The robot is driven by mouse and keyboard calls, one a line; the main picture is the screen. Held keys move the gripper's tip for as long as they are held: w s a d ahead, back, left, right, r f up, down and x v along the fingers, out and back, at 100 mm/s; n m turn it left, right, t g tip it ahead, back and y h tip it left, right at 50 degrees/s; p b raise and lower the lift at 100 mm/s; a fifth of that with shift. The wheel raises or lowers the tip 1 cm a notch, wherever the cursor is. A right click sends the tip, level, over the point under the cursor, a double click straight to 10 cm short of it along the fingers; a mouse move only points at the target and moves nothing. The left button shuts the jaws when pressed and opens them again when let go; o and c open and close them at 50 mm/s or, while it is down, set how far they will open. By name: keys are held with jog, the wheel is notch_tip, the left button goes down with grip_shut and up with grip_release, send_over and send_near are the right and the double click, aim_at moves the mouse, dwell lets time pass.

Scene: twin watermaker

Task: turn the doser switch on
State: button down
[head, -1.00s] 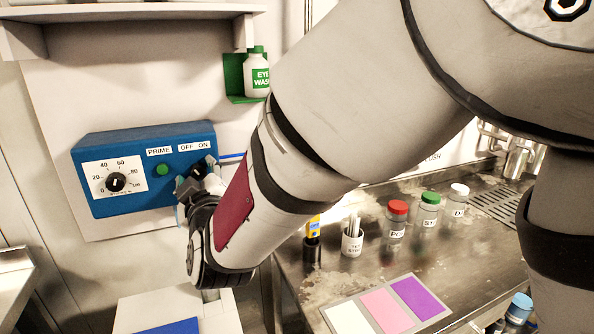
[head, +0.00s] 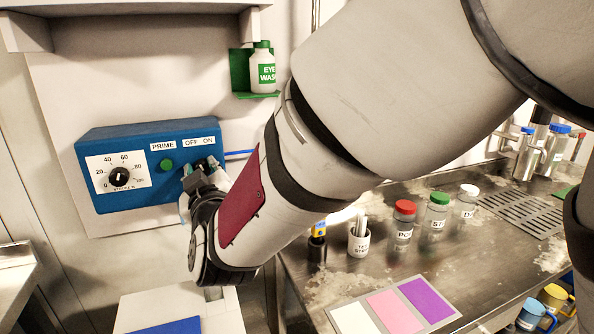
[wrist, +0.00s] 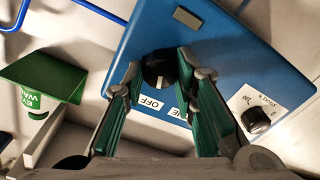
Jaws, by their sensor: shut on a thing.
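The blue doser box (head: 105,147) hangs on the wall at left in the head view. It bears a dial (head: 120,177), a green PRIME button (head: 167,165) and an OFF/ON label (head: 198,142). My gripper (head: 205,167) is at the box's right part, below that label, and largely covers the switch. In the wrist view the black switch knob (wrist: 158,70) sits between the fingertips of my gripper (wrist: 160,76), which is shut on it. The knob shows a pale pointer mark. The OFF label (wrist: 152,103) shows beside it; the ON label is not readable there.
A green eye wash holder (head: 238,72) with a bottle (head: 263,70) is on the wall right of the box. A metal bench (head: 330,283) with capped jars, a cup of strips (head: 358,243) and a colour card (head: 432,298) lies at lower right, under my arm.

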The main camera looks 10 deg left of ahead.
jog(key=m+b, duration=0.4)
jog(key=m, duration=0.1)
jog(key=shift+f+b, duration=0.15)
jog(key=shift+b, duration=0.15)
jog(key=shift+m+b, duration=1.8)
jog(key=shift+m, duration=0.7)
jog(key=c, duration=1.3)
grip_release()
notch_tip(320, 180, up, 10)
jog(key=shift+d, duration=0.1)
